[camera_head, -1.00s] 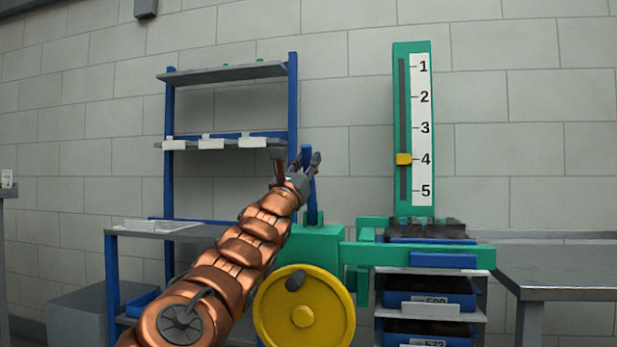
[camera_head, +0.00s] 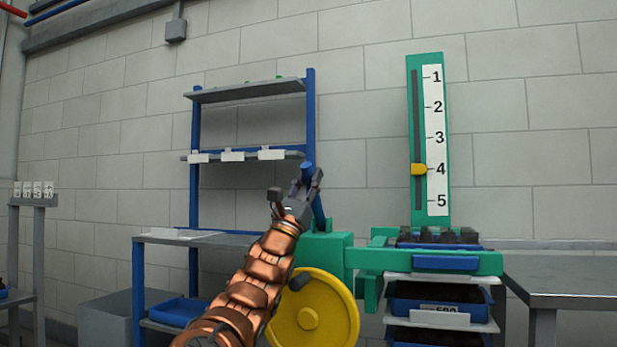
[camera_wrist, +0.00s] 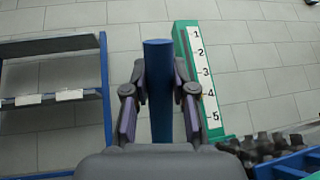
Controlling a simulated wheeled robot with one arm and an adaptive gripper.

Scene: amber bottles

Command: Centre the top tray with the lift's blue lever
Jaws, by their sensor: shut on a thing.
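The blue lever (camera_head: 318,208) rises from the lift's green housing (camera_head: 333,250), its top leaning left. My gripper (camera_head: 306,182) is shut on the lever's upper part. In the wrist view the lever (camera_wrist: 159,95) stands between the two fingers, which hide part of its sides. The top tray (camera_head: 402,245) is blue and carries several dark bottles (camera_head: 440,235). It sits behind the green crossbar (camera_head: 360,258), which has a blue panel (camera_head: 445,263) on its front. I cannot tell whether the tray is centred.
The yellow pointer (camera_head: 419,169) is at 4 on the scale. A yellow handwheel (camera_head: 335,320) is below the housing. Lower trays (camera_head: 400,305) are stacked under the crossbar. A blue-framed shelf (camera_head: 309,110) stands left and a grey table (camera_head: 570,273) right.

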